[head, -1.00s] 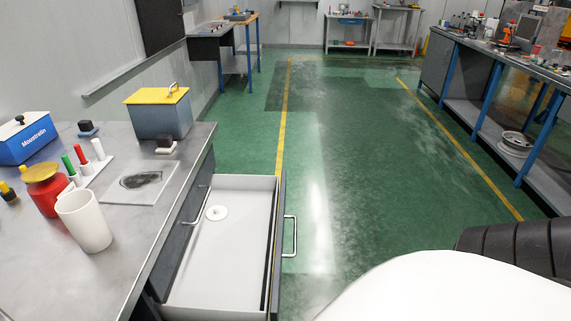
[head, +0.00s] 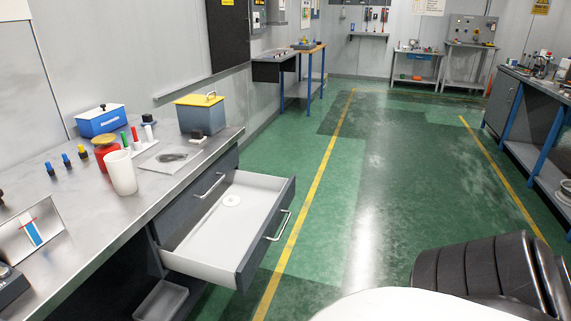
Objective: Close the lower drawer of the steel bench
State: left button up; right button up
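The steel bench (head: 100,218) stands at the left of the head view. Its lower drawer (head: 245,262) is pulled out over the green floor, with a bar handle (head: 278,226) on its front. A small white disc (head: 231,201) lies inside it. Above it, the upper drawer (head: 190,205) is shut, with its own bar handle (head: 209,186). Neither of my grippers is in view. A black ribbed part of my own arm shows at the lower right, with no fingers visible.
On the bench top stand a white cup (head: 121,173), a red container (head: 103,152), a blue box (head: 101,121) and a grey box with a yellow lid (head: 200,114). A grey tray (head: 161,300) sits low under the bench. The green floor right of the drawer is clear.

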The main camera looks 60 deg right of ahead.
aim_at(219, 244)
jog(key=z, duration=1.15)
jog(key=i, duration=1.1)
jog(key=z, duration=0.9)
jog(key=k, duration=1.25)
jog(key=z, duration=0.55)
jog(key=i, duration=0.9)
jog(key=u, duration=0.65)
jog(key=i, duration=0.5)
